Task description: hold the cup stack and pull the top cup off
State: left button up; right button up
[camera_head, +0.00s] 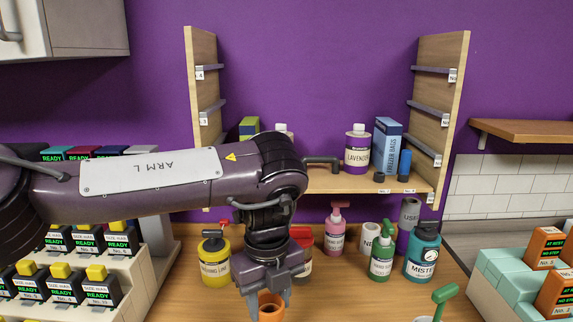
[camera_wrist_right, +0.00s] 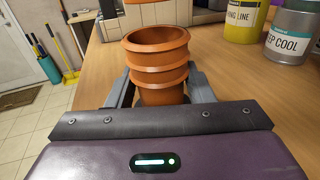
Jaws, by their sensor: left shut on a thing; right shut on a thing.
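My left gripper (camera_head: 266,291) points down at the bottom middle of the head view, shut on an orange cup (camera_head: 271,307). In the right wrist view, an orange cup stack (camera_wrist_right: 158,62) stands upright with its open mouth showing and several rims one above another. My right gripper (camera_wrist_right: 160,90) is shut on the stack, one finger on each side. The top cup (camera_wrist_right: 150,2) shows only as an orange edge at the top of that view, above the stack with a gap between them. My right gripper does not show in the head view.
A yellow bottle (camera_head: 215,262) stands left of my left gripper, and a red container (camera_head: 302,240) close on its right. A pink bottle (camera_head: 336,236), green bottle (camera_head: 381,262) and teal bottle (camera_head: 422,255) stand further right. A wooden shelf (camera_head: 330,184) is behind. Boxes flank both sides.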

dwell(0.4)
jog(key=o, duration=1.2)
jog(key=shift+c, duration=0.2)
